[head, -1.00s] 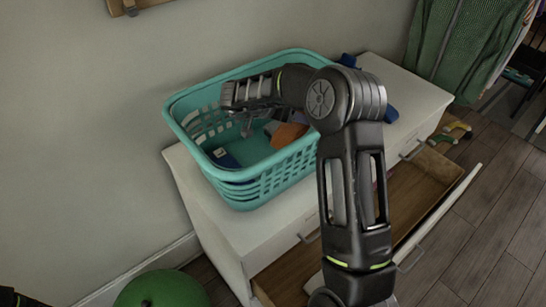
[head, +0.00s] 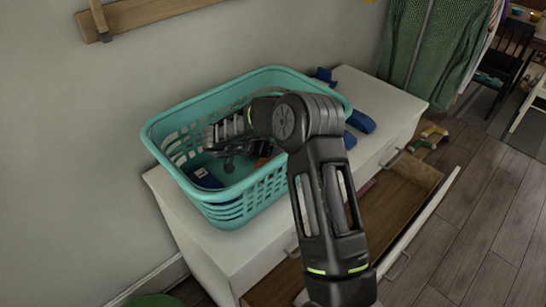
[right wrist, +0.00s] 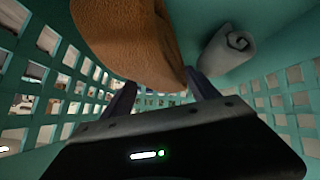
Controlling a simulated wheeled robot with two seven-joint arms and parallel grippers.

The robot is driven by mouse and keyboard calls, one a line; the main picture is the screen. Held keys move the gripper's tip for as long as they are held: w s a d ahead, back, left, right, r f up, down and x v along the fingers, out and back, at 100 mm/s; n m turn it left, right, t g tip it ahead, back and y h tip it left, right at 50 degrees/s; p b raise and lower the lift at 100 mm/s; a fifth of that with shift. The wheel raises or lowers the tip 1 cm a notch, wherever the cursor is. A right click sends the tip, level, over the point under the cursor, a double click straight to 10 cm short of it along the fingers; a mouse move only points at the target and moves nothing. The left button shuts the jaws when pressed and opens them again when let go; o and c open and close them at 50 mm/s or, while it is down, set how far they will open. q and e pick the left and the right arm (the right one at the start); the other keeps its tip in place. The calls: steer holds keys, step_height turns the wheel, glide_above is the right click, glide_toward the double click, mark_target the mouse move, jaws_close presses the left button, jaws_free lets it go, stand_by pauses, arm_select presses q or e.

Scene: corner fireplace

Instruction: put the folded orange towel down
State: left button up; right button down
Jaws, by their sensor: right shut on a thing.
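The folded orange towel (right wrist: 130,42) fills the upper left of the right wrist view, between and beyond my fingers. In the head view only a small orange patch of it (head: 263,162) shows below my wrist. My right gripper (right wrist: 163,95) is shut on the towel. In the head view this gripper (head: 230,163) is down inside the turquoise laundry basket (head: 240,202), below its rim. The arm hides much of the basket's right interior. I cannot tell whether the towel touches the basket floor. My left gripper is not in view.
The basket stands on a white dresser (head: 385,100) with an open drawer (head: 400,200). A rolled grey cloth (right wrist: 228,50) and a dark blue item (head: 207,178) lie in the basket. Blue items (head: 360,121) lie on the dresser behind my arm.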

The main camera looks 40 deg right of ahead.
step_height(320, 180, down, 4)
steer(key=shift+r, duration=0.25)
steer(key=shift+c, duration=0.8)
jaws_free()
steer(key=b+v, duration=0.1)
steer(key=v, duration=1.1)
steer(key=shift+r, duration=0.1)
